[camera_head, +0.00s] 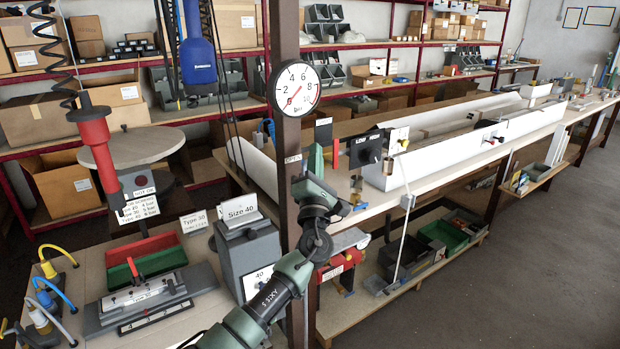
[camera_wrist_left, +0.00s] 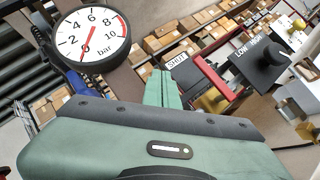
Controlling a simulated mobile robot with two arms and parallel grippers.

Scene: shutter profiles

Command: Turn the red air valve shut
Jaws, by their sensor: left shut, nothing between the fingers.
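The red air valve shows in the wrist view as a red lever (camera_wrist_left: 207,75) with a brass body (camera_wrist_left: 214,101), just right of a SHUT label (camera_wrist_left: 177,62). My left gripper (camera_head: 316,150) is beside the post, below the gauge. Its green fingers (camera_wrist_left: 163,88) are shut and empty. In the wrist view they lie left of the red lever, and I cannot tell if they touch it. My right gripper is not in view.
A round pressure gauge (camera_head: 296,88) hangs on the dark post (camera_head: 284,40), its red needle near 0. A black LOW/HIGH knob (camera_head: 366,151) stands to the right. A grey Size 40 block (camera_head: 246,255) and a clamp fixture (camera_head: 140,300) stand on the near bench.

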